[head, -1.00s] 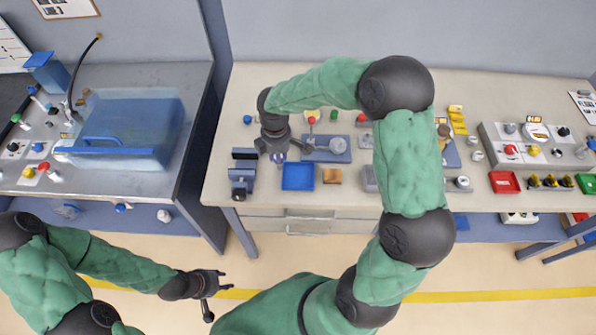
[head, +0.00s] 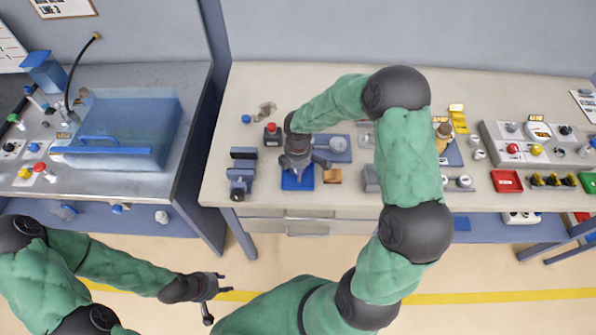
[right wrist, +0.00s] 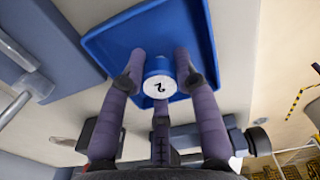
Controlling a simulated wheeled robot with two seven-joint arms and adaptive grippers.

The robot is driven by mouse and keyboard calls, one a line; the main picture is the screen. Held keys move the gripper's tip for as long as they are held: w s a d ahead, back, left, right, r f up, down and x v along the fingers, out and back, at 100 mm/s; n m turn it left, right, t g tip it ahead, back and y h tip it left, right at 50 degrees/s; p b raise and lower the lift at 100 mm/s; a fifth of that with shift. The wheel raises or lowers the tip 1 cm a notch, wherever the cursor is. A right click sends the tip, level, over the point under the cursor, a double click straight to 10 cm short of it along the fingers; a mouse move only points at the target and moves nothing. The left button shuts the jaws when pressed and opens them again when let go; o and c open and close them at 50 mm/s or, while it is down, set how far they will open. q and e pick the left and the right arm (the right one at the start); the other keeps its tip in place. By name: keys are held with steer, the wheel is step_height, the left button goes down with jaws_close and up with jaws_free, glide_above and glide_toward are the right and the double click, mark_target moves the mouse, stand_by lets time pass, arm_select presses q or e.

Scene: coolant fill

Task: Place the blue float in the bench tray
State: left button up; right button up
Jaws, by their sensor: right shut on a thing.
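The blue bench tray (head: 306,183) lies near the front edge of the light workbench. In the right wrist view it is the blue tray (right wrist: 110,45) with a raised rim. The blue float (right wrist: 158,66) is a short blue cylinder with a white marked end face. My right gripper (head: 297,176) is shut on the float, over the tray; in the right wrist view its fingers (right wrist: 160,75) are on either side of it. Whether the float touches the tray floor cannot be told. My left gripper (head: 216,290) is open and empty, low in front of the benches.
A dark blue block fixture (head: 242,174) stands left of the tray. A small orange-brown block (head: 331,176) lies right of it. A grey-blue plate with a round part (head: 338,147) and a red-topped button box (head: 272,133) are behind. The steel sink bench (head: 120,187) is at the left.

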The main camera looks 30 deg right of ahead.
steer(key=shift+f, duration=0.1)
steer(key=o, duration=0.9)
steer(key=shift+r, duration=0.6)
step_height(320, 180, up, 11)
steer(key=shift+r+p, duration=0.1)
steer(key=shift+p, duration=0.95)
steer(key=shift+s, duration=0.1)
